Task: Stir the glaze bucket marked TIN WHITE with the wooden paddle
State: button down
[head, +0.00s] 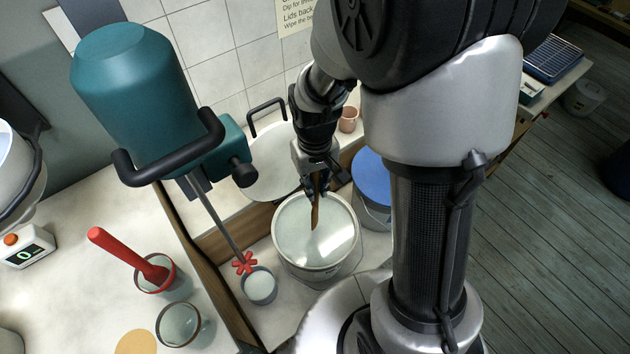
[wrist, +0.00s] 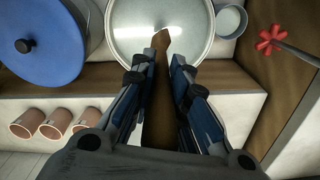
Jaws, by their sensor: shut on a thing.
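The wooden paddle (head: 315,212) is in my gripper (head: 315,190), which is shut on its handle. In the wrist view the paddle (wrist: 156,100) runs between the fingers (wrist: 163,62), with its end over the pale glaze. The open bucket (head: 316,273) stands below my gripper, full of whitish glaze (head: 300,225). The paddle's lower end reaches the glaze inside the rim; I cannot tell how deep it is. No TIN WHITE marking is readable on the bucket, which also shows in the wrist view (wrist: 119,52).
A bucket with a blue lid (head: 371,176) stands close at the right. A round pale lid (head: 272,165) leans behind. Pink cups (wrist: 57,123) stand on a ledge.

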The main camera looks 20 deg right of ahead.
aim_at(315, 207)
notch_tip(315, 207, down, 8)
jog(key=b, duration=0.5)
jog(key=shift+r, duration=0.2)
jog(key=shift+f+b, duration=0.45)
jog(key=shift+f, duration=0.9)
jog(key=shift+s, duration=0.1)
